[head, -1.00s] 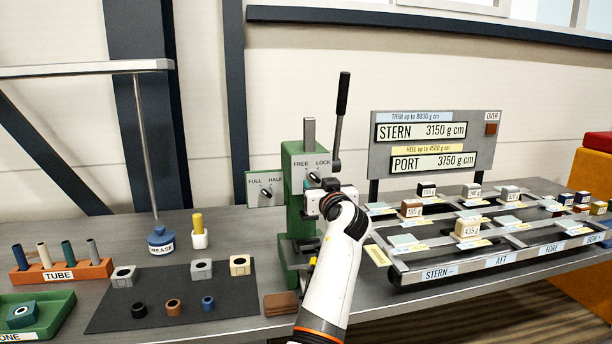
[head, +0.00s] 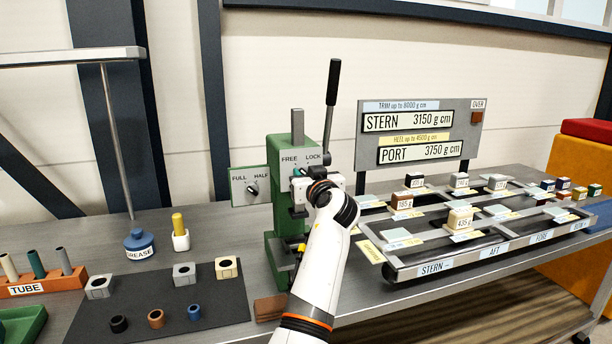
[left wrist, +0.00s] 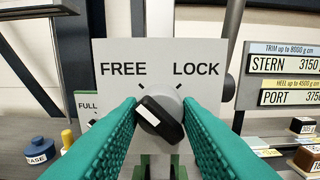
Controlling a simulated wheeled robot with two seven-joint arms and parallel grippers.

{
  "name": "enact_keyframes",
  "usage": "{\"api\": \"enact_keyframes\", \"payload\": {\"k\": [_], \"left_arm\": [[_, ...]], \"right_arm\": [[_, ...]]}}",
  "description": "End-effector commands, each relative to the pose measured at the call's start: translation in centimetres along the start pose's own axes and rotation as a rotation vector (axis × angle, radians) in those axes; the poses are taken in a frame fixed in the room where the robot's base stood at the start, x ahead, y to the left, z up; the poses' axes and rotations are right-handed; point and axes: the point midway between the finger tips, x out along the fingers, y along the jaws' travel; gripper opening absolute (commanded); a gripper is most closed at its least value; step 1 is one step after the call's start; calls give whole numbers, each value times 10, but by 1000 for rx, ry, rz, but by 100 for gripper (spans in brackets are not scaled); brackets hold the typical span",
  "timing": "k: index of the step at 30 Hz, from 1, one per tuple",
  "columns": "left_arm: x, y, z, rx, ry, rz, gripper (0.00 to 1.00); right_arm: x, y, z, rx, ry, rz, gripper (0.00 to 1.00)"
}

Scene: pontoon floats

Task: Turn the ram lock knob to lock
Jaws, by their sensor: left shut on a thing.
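The ram lock knob (left wrist: 160,118) is a black knob with a white mark, on a pale plate (left wrist: 200,58) lettered FREE and LOCK. Its white-marked end points up and left, towards FREE. My left gripper (left wrist: 159,108) has its teal fingers on either side of the knob and is shut on it. In the head view my left gripper (head: 300,172) is at the plate on the green press (head: 281,151), and hides most of the knob. My right gripper is not in view.
A FULL/HALF plate (head: 251,187) is left of the press. The black press lever (head: 332,85) rises just right of it. A rack with weights (head: 420,268) and a STERN/PORT display (head: 420,125) stand to the right. A grease pot (head: 138,243) is at the left.

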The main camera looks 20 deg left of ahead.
Motion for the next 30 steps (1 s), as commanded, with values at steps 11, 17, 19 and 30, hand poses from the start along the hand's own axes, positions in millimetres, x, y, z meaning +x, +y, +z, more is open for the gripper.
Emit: {"api": "enact_keyframes", "payload": {"k": [11,17,19,30], "left_arm": [[1,1,0,40,0,1,8],[1,1,1,148,-1,1,8],[1,1,1,203,0,1,8],[1,1,2,550,0,3,8]], "right_arm": [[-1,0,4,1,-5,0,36],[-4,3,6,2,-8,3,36],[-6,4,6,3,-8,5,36],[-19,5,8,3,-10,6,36]]}}
